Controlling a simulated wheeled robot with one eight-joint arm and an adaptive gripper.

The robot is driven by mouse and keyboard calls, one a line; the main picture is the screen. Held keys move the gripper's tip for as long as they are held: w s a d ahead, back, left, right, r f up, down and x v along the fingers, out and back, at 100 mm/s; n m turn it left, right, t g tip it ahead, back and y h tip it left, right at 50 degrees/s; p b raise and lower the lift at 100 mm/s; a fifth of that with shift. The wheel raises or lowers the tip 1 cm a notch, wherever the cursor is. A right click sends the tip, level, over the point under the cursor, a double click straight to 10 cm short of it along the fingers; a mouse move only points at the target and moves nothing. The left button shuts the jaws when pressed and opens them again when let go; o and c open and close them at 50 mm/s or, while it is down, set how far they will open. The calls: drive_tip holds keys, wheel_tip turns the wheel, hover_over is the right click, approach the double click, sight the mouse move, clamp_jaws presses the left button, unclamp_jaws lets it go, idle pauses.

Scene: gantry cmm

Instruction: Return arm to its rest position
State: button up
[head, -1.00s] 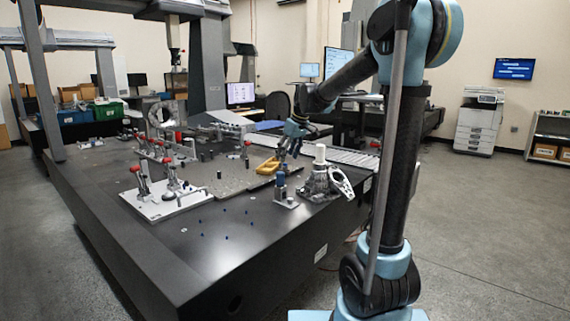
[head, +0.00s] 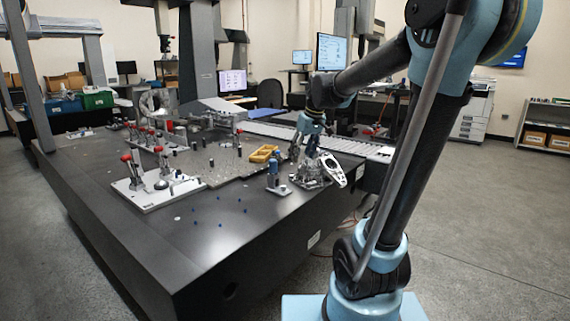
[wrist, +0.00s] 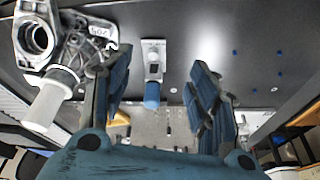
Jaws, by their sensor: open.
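My arm (head: 415,170) rises at the right of the head view, and its forearm reaches left and down over the table. My gripper (head: 301,152) is over the table's right side, in front of or close to the metal casting (head: 312,174). In the wrist view my gripper (wrist: 157,62) has its two fingers wide apart and nothing held between them. A blue-topped fixture (wrist: 152,75) shows in the gap, standing on the table apart from the fingers. The casting with its white cylinder (wrist: 48,105) is beside the left finger.
The dark table (head: 175,240) carries a white clamp plate (head: 155,192), a yellow part (head: 263,153) and several small blue pins. A keyboard-like white strip (head: 330,141) lies behind the gripper. Grey gantry columns stand at the back left. The floor at right is open.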

drive_tip(key=s+d+f+m, duration=0.2)
drive_tip(key=s+d+f, duration=0.2)
drive_tip(key=s, duration=0.5)
drive_tip(key=s+d+f+m+h, duration=0.1)
drive_tip(key=s+d+f+m, duration=0.1)
drive_tip(key=s+d+f, duration=0.2)
drive_tip(key=s+d+f+m+h, duration=0.1)
drive_tip(key=s+d+f, duration=0.3)
drive_tip(key=s+f, duration=0.5)
drive_tip(key=s+m, duration=0.1)
drive_tip(key=s, duration=0.4)
drive_tip(key=shift+d+m+g, duration=0.35)
drive_tip(key=shift+m+g, duration=0.05)
drive_tip(key=shift+w, duration=0.1)
drive_tip(key=shift+w+f, duration=0.2)
drive_tip(key=shift+w, duration=0.25)
